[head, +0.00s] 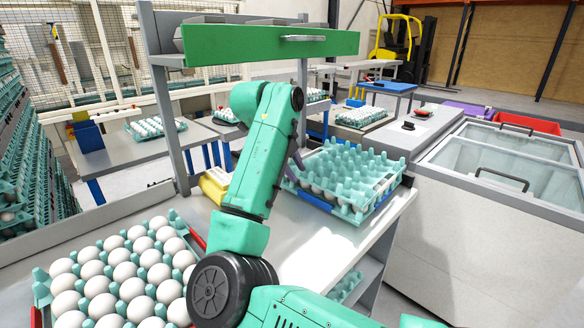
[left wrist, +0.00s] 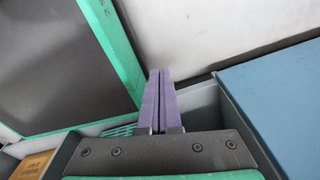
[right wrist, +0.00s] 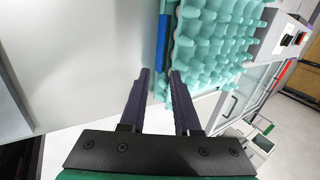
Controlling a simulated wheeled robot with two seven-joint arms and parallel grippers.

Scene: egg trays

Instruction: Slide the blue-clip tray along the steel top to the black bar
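The blue-clip tray (head: 372,200) is a teal egg tray on the steel top (head: 322,250), with its blue clip (head: 316,201) along the near-left side. Several white eggs show low in it, among teal cups. The tray (right wrist: 215,40) and its blue clip (right wrist: 162,42) also show in the right wrist view. My right gripper (head: 294,168) is at the tray's left side, partly hidden by my arm. In the right wrist view its fingers (right wrist: 160,76) are apart, with the tray's edge behind the gap; contact is unclear. My left gripper (left wrist: 160,74) is shut and empty.
A full egg tray (head: 121,275) with a red clip is at the front left. A yellow box (head: 214,184) stands behind my right arm. A green-fronted shelf (head: 270,45) spans above. A glass-lidded cabinet (head: 505,160) is on the right. The steel top is bare before the blue-clip tray.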

